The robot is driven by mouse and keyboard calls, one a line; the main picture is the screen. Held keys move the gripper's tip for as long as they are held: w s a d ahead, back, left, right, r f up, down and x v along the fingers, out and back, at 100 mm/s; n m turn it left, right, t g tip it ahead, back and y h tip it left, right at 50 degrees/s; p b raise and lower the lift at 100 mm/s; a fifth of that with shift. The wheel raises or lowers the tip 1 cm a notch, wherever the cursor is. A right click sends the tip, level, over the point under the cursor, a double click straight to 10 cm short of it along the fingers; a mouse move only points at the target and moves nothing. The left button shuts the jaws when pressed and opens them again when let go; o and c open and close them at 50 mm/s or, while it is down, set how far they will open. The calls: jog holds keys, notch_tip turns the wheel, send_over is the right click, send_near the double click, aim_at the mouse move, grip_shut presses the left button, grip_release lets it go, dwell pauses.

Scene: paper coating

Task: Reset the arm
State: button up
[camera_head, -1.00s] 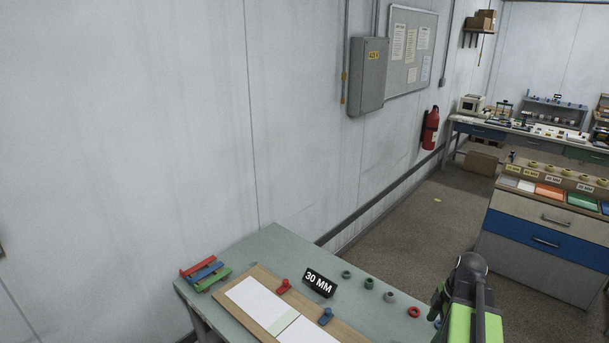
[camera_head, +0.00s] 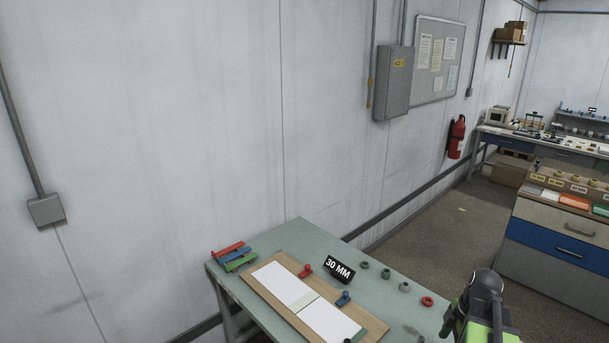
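My arm shows at the lower right of the head view as a dark rounded joint with a bright green link. My gripper's fingers are not visible in this view. The green-grey table (camera_head: 290,235) stands at the lower middle. On it lies a wooden board (camera_head: 262,288) with white paper sheets (camera_head: 331,322) and a pale green strip between them. A red clamp-like piece (camera_head: 306,270) and a blue one (camera_head: 343,298) sit along the board's far edge. A black "30 MM" sign (camera_head: 339,269) stands behind the board.
Red, blue and green bars (camera_head: 235,257) lie at the table's left corner. Several small rings, including a red one (camera_head: 427,301), line the table's right side. A drawer cabinet (camera_head: 555,238) stands at the right. Open floor (camera_head: 450,221) lies between the table and cabinet.

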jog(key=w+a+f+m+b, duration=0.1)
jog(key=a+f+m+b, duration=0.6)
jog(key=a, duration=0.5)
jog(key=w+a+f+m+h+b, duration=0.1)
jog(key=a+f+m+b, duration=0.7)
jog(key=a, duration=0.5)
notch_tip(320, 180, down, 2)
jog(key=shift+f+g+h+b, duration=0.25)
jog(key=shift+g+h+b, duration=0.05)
jog(key=shift+b, duration=0.35)
